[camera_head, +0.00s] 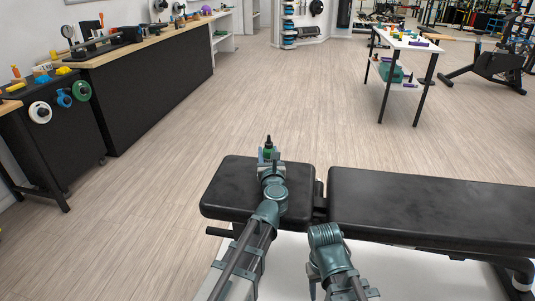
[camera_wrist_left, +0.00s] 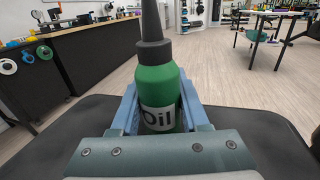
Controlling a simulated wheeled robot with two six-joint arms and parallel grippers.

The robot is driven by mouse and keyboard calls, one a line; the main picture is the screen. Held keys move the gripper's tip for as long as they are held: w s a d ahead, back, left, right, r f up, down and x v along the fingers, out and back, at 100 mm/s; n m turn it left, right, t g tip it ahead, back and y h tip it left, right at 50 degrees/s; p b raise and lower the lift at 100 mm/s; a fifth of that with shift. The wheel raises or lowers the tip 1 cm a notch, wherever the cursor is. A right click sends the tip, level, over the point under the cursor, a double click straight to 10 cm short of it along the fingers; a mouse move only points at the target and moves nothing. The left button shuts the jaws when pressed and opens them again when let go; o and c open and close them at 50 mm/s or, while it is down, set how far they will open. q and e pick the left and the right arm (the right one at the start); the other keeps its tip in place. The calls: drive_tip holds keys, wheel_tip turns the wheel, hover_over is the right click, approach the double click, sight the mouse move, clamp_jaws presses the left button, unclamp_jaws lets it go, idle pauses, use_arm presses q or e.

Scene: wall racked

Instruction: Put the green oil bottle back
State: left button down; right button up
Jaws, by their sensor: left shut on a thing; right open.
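The green oil bottle (camera_wrist_left: 158,88) has a dark grey cap and nozzle and a pale label reading "Oil". It stands about upright between the blue fingers of my left gripper (camera_wrist_left: 160,118), which is shut on it. In the head view the bottle (camera_head: 268,150) shows small in my left gripper (camera_head: 269,157), over the short pad of the black bench. Its base is hidden. The end of my right arm, with my right gripper (camera_head: 325,236), is lower and to the right, in front of the bench; it is open and its fingers are hard to make out.
The black bench (camera_head: 430,205) lies across the front. A wooden-topped workbench (camera_head: 150,50) with tools runs along the left wall. A white table (camera_head: 405,42) with small items and a lower shelf stands at the back right. An exercise bike (camera_head: 500,65) is beyond it. The floor between is clear.

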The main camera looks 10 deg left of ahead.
use_arm(q)
drive_tip(key=shift+c, duration=2)
unclamp_jaws()
